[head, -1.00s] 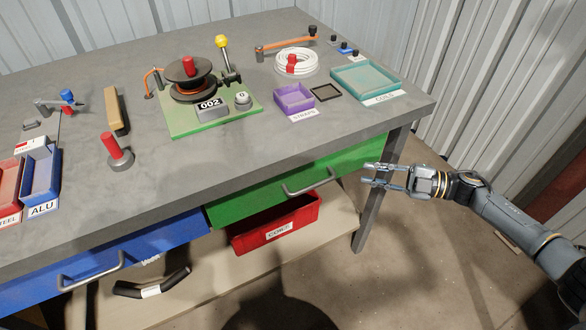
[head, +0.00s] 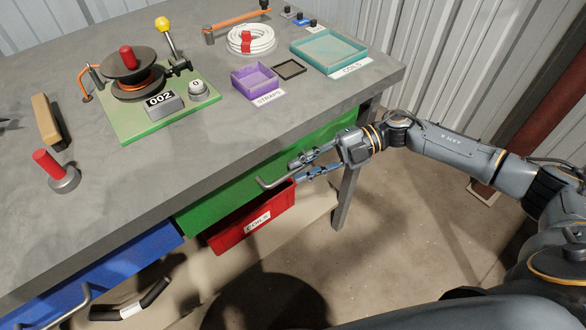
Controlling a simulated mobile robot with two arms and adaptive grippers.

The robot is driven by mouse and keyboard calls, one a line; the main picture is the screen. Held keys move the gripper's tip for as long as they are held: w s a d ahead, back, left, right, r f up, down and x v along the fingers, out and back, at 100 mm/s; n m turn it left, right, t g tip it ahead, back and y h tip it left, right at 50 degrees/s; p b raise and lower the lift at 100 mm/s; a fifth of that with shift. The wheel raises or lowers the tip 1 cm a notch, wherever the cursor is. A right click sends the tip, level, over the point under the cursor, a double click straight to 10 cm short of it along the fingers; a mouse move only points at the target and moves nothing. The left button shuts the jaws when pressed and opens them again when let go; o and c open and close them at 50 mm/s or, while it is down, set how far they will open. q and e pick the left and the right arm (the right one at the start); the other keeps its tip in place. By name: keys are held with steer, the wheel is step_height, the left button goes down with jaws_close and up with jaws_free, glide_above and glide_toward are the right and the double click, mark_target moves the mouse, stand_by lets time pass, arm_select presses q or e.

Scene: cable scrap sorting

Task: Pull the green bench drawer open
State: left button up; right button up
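The green drawer (head: 220,202) is under the bench top, and its front looks closed. Its grey bar handle (head: 267,184) sticks out from the front. My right gripper (head: 293,171) comes in from the right, with its two fingers apart at the right part of the handle. The fingers overlap the handle's right end in the picture, and I cannot tell whether they touch it. My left gripper is not in view.
A blue drawer (head: 120,262) with a handle is to the left. A red bin (head: 225,239) sits below the green drawer. A bench leg (head: 346,200) stands behind my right gripper. The bench top (head: 200,160) holds a spool fixture, trays and a white coil. Floor at right is clear.

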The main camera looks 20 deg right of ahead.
steer(key=shift+x, duration=1.25)
jaws_close()
steer(key=shift+f, duration=0.1)
